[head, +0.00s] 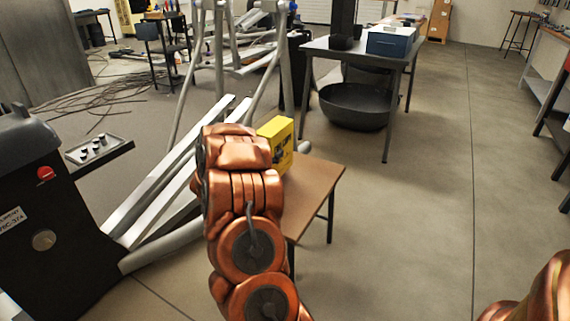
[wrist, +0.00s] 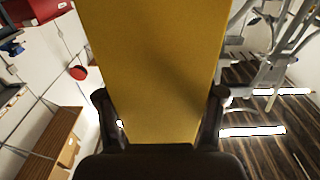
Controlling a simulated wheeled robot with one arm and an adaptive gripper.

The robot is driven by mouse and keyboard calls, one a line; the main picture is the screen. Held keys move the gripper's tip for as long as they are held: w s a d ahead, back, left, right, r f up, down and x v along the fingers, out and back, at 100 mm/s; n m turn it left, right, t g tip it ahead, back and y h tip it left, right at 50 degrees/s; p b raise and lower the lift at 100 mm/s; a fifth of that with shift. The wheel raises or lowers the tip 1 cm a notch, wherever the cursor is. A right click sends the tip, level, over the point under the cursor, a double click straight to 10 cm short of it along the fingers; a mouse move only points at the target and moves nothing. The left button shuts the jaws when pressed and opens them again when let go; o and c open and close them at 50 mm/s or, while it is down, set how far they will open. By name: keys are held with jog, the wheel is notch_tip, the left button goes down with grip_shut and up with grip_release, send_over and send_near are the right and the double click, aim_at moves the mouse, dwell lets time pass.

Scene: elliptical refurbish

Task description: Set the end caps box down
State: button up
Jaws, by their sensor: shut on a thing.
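The end caps box is a yellow box (head: 279,143) with dark print, just beyond my arm in the head view. It is over or on the far part of a small brown-topped table (head: 322,180); my arm hides its lower left, and I cannot tell if its base touches the top. In the wrist view the yellow box (wrist: 155,60) fills the middle, with a plain face toward me. My gripper (wrist: 158,103) is shut on it, one dark finger on each side. In the head view the gripper is hidden behind my arm.
An elliptical machine (head: 150,205) with pale rails stands left of the table, its dark housing (head: 60,230) nearest. A grey table (head: 345,47) with a blue box (head: 391,41) stands behind, a black tub (head: 355,106) beneath it. The floor to the right is clear.

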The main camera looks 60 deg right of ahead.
jog(key=s+d+f+b, duration=0.3)
jog(key=d, duration=0.1)
jog(key=shift+s+f, duration=0.4)
jog(key=shift+f, duration=0.35)
